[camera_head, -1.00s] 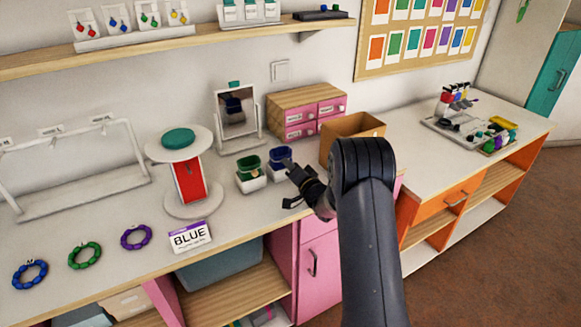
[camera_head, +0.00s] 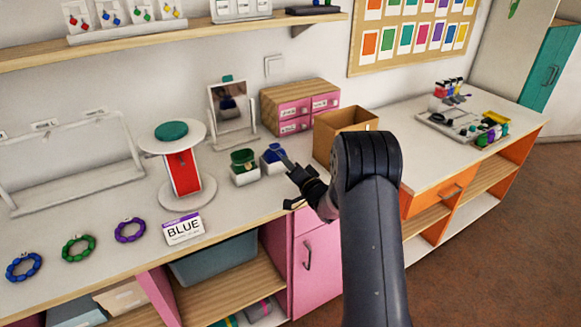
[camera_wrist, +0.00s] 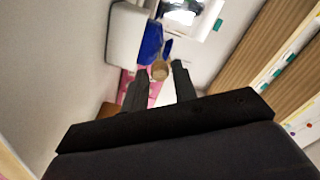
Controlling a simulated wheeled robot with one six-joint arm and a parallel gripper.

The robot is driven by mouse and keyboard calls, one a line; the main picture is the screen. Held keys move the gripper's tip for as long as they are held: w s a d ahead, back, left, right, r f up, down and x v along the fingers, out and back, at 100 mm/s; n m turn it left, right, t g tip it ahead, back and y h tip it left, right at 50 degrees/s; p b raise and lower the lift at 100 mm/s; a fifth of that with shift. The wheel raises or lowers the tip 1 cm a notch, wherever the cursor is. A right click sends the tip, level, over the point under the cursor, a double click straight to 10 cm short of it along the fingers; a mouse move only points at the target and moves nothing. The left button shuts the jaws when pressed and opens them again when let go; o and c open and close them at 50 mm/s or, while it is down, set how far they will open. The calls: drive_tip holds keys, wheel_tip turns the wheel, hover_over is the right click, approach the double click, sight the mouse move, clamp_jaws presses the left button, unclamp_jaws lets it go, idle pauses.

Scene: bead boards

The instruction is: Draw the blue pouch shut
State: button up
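The blue pouch (camera_head: 271,156) sits in a white holder on the left counter, beside the green pouch (camera_head: 243,159). In the wrist view the blue pouch (camera_wrist: 151,43) lies just beyond my fingertips. A small tan bead or toggle (camera_wrist: 160,70) shows between the fingertips, close to the pouch. My gripper (camera_head: 287,160) reaches in from the right at the blue pouch and hides part of it. In the wrist view its fingers (camera_wrist: 160,76) stand apart, with a narrow gap each side of the bead; I see no clear contact. The "BLUE" card (camera_head: 184,229) stands near the front edge.
An open cardboard box (camera_head: 345,125) stands right of the pouches, with pink drawers (camera_head: 294,105) and a mirror (camera_head: 231,105) behind. A round-topped red and white stand (camera_head: 183,174) is left. Several bead bracelets (camera_head: 79,247) lie at the front left.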

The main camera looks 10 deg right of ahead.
drive_tip(key=b+v, duration=0.2)
drive_tip(key=v, duration=0.8)
drive_tip(key=shift+s, duration=0.4)
drive_tip(key=shift+w+d, duration=0.1)
drive_tip(key=p+x, duration=0.2)
drive_tip(key=x, duration=0.8)
drive_tip(key=shift+w, duration=0.35)
drive_tip(key=shift+w+a+r+p, duration=0.15)
drive_tip(key=shift+w+a+p, duration=0.1)
drive_tip(key=shift+w+p, duration=0.1)
drive_tip(key=shift+f+p+x, duration=0.2)
drive_tip(key=shift+p+x, duration=0.1)
drive_tip(key=shift+x, duration=1)
